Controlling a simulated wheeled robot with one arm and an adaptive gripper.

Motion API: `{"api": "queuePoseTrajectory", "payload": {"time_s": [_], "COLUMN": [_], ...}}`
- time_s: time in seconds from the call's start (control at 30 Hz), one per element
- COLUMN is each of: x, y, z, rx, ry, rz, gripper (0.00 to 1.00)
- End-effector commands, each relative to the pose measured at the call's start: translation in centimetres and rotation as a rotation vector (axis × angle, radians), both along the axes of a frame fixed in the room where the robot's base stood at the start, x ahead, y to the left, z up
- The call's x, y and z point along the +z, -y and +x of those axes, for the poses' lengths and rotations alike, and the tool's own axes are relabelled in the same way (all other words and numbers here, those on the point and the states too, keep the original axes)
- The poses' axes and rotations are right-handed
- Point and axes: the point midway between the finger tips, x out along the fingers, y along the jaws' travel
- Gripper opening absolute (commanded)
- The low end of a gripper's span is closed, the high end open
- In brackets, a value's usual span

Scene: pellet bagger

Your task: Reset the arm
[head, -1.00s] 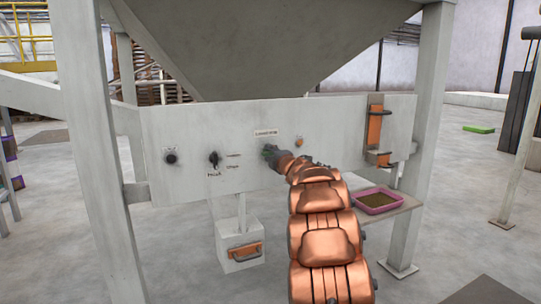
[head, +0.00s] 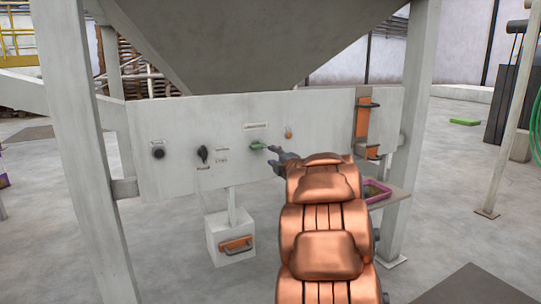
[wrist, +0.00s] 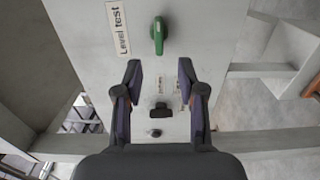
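My gripper (wrist: 160,85) is open and empty in the wrist view, with its two dark fingers apart and the grey panel in front of them. The green knob (wrist: 159,35) lies beyond the fingertips, next to the "Level test" label (wrist: 118,28). In the head view my gripper (head: 275,154) is small and close to the green knob (head: 257,146). My copper-coloured arm hides part of the panel and the gripper's far side.
The panel (head: 180,115) also carries a black selector switch (head: 203,155), a black knob (head: 158,153), an orange button (head: 289,134) and an orange-handled bracket (head: 364,122). A box with an orange handle (head: 236,245) hangs below. A pink tray (head: 377,191) sits right of my arm.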

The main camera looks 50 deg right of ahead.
Motion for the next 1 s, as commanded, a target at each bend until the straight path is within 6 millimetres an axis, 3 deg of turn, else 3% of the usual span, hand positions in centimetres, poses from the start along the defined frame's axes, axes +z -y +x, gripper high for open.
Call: {"api": "queuePoseTrajectory", "payload": {"time_s": [0.7,0.87,1.0], "x": [0.2,2.0,4.2], "y": [-0.2,-1.2,-3.2], "z": [-0.4,0.0,0.0], "rx": [0.000,-0.037,-0.132], "ry": [0.001,-0.005,-0.032], "rz": [0.001,0.048,0.178], "gripper": [0.40,0.40,0.40]}}
